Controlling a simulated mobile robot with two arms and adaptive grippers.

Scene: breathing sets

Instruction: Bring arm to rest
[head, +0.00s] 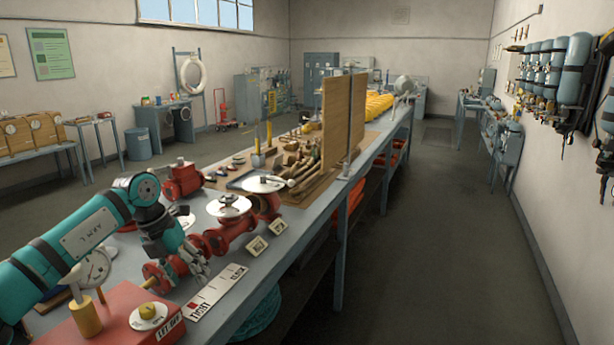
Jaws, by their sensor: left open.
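My left arm (85,240), teal with dark bands, reaches in from the left over the near end of the long bench. My left gripper (192,272) points down, open, low over the bench top beside a red flanged valve (230,234). I see nothing held between its fingers. Whether a finger touches the valve's near flange I cannot tell. My right arm and gripper are out of view.
A red box (115,318) with a gauge (91,268) and a white dial stands under my forearm. A lettered white plate (217,290) lies right of the gripper. Wooden boards (338,125) stand farther along the bench (290,236). The right-hand aisle floor (440,250) is clear.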

